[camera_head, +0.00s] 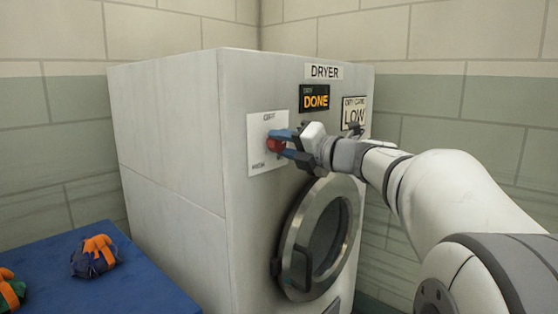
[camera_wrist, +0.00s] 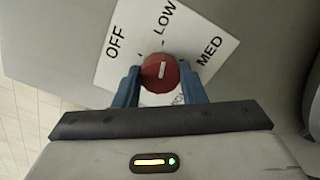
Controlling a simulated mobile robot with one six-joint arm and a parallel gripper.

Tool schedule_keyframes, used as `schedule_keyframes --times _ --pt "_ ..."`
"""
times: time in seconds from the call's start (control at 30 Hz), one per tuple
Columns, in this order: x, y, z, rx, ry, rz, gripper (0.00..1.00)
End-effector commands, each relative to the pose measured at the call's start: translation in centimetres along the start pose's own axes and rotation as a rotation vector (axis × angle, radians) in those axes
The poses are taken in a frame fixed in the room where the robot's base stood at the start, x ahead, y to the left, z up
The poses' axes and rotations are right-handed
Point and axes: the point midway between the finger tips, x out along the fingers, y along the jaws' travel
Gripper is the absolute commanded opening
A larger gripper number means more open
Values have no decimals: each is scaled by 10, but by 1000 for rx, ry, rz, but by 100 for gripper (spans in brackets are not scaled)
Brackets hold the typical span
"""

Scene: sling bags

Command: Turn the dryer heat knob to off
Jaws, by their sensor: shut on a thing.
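The red heat knob (camera_head: 274,145) sits on a white dial plate (camera_head: 257,160) on the dryer's front (camera_head: 250,90). In the wrist view the knob (camera_wrist: 155,82) has a white line that lies toward the LOW label. OFF is to the upper left, MED to the right, and a further label below is mostly hidden. My gripper (camera_head: 284,146) has its blue fingers on either side of the knob and is shut on it. In the wrist view the gripper (camera_wrist: 160,76) also shows the knob between the fingertips.
The dryer's round door (camera_head: 290,245) is shut below the knob. A blue table (camera_head: 130,285) at the lower left holds a dark and orange bag (camera_head: 95,257) and a green and orange one (camera_head: 10,292).

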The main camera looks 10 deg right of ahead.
Motion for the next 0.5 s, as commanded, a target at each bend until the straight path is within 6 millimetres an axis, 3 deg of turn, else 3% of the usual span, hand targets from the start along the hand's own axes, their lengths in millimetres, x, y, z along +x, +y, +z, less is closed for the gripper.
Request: schedule_keyframes --times 0.03,0.5 --pt "0 -8 -6 -45 6 -4 14" --pt "0 -8 -5 -490 7 -3 14"
